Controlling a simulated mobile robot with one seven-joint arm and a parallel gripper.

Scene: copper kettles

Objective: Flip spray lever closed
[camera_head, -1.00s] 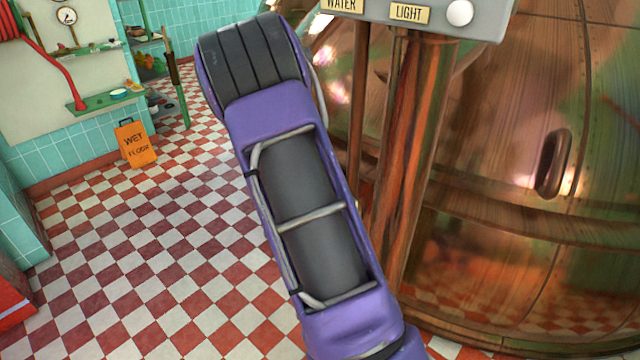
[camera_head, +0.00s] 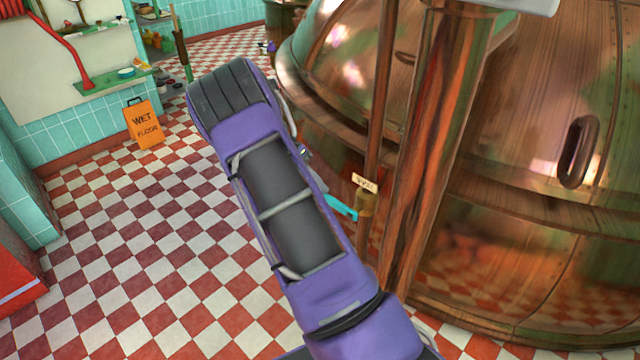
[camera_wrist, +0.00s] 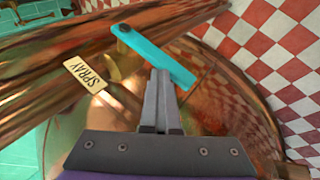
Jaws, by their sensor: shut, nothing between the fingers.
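The spray lever is a turquoise bar on a brass valve. In the wrist view the lever (camera_wrist: 158,56) runs from a dark pivot at upper left down to the right. A cream tag reading SPRAY (camera_wrist: 86,76) is beside the pivot. In the head view the lever (camera_head: 341,207) shows as a short turquoise piece just right of my arm, by the brass valve (camera_head: 366,203). My gripper (camera_wrist: 161,75) is shut and empty, with its fingertips close to the lever; I cannot tell whether they touch. My arm hides the gripper in the head view.
A large copper kettle (camera_head: 540,235) fills the right side, with a thick copper post (camera_head: 425,150) and a thinner pipe (camera_head: 380,110) in front. An orange wet-floor sign (camera_head: 143,124) stands by the left wall. The checkered floor (camera_head: 150,240) at left is clear.

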